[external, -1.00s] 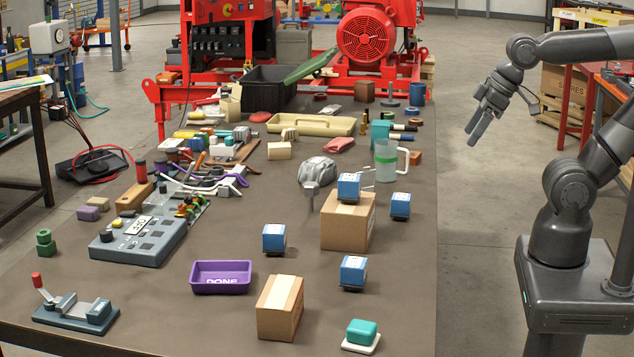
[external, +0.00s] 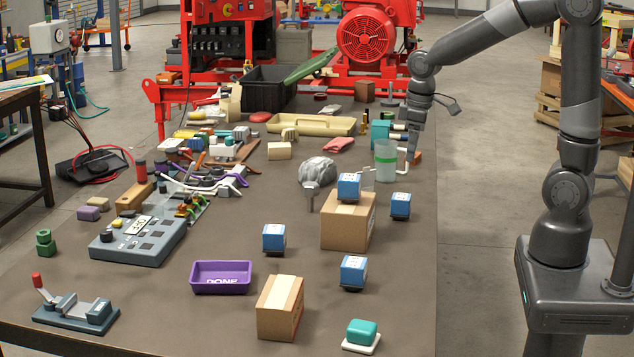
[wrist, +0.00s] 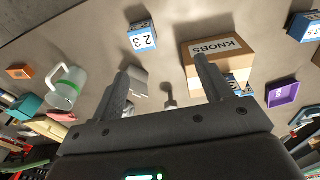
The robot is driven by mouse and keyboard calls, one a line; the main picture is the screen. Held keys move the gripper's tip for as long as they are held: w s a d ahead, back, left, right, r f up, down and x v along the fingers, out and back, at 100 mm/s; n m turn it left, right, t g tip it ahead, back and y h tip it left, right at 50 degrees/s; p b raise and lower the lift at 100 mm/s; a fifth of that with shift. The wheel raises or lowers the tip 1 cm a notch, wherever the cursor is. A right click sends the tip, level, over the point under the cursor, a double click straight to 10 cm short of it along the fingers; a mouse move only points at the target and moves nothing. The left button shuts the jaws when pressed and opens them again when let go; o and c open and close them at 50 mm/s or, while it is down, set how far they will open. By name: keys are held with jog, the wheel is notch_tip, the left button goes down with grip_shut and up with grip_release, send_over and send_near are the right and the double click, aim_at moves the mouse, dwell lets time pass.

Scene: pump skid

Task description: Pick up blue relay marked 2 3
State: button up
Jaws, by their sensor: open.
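The blue relay marked 2 3 (wrist: 143,36) lies near the top of the wrist view, its white numbered face visible. In the external view it appears to be the blue relay (external: 400,205) on the table just right of the cardboard box; its marking is too small to read there. My gripper (external: 412,152) is above the table's right edge by the clear mug, apart from the relay. In the wrist view my gripper (wrist: 162,72) is open with nothing between its fingers, and the relay is beyond the fingertips.
A KNOBS box (wrist: 222,52) stands beside the relay, with another blue relay (external: 348,186) on top. More blue relays (external: 274,238) (external: 353,271) stand nearer. The mug (external: 386,161) is farther back. A purple tray (external: 221,278) is front left. Table between mug and marked relay looks clear.

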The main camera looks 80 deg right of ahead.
jog(key=g, duration=0.1)
send_over(402, 196)
notch_tip(402, 196, down, 5)
notch_tip(402, 196, down, 11)
jog(key=shift+f, duration=0.1)
jog(key=shift+c, duration=0.5)
jog(key=c, duration=1)
